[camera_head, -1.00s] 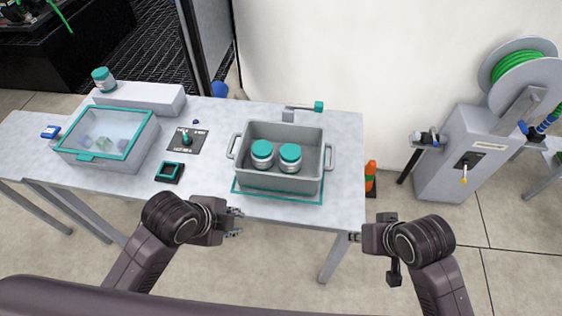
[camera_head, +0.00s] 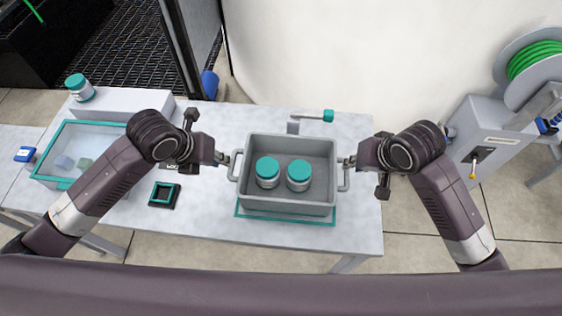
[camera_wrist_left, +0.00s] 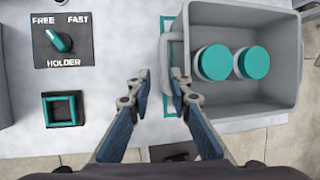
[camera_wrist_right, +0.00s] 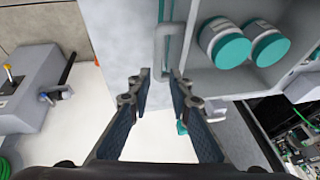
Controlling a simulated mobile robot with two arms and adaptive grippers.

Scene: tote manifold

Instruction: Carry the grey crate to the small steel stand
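The grey crate (camera_head: 255,203) sits on the table, over a teal outline (camera_head: 285,218), with two teal-lidded jars (camera_head: 267,172) (camera_head: 298,175) inside. My left gripper (camera_head: 228,159) is at its left handle (camera_head: 236,166); in the left wrist view its fingers (camera_wrist_left: 160,78) are apart, the handle (camera_wrist_left: 168,60) by the right fingertip. My right gripper (camera_head: 348,161) is at the right handle (camera_head: 345,177); in the right wrist view its fingers (camera_wrist_right: 160,76) are apart, with the handle (camera_wrist_right: 162,50) just beyond and between the tips. I cannot identify the small steel stand.
A clear-lidded box (camera_head: 85,150), a holder switch panel (camera_wrist_left: 62,40) and a small dark square fixture (camera_head: 164,194) lie left of the crate. A teal-ended lever (camera_head: 318,116) stands behind it. A hose reel cabinet (camera_head: 495,140) stands on the right.

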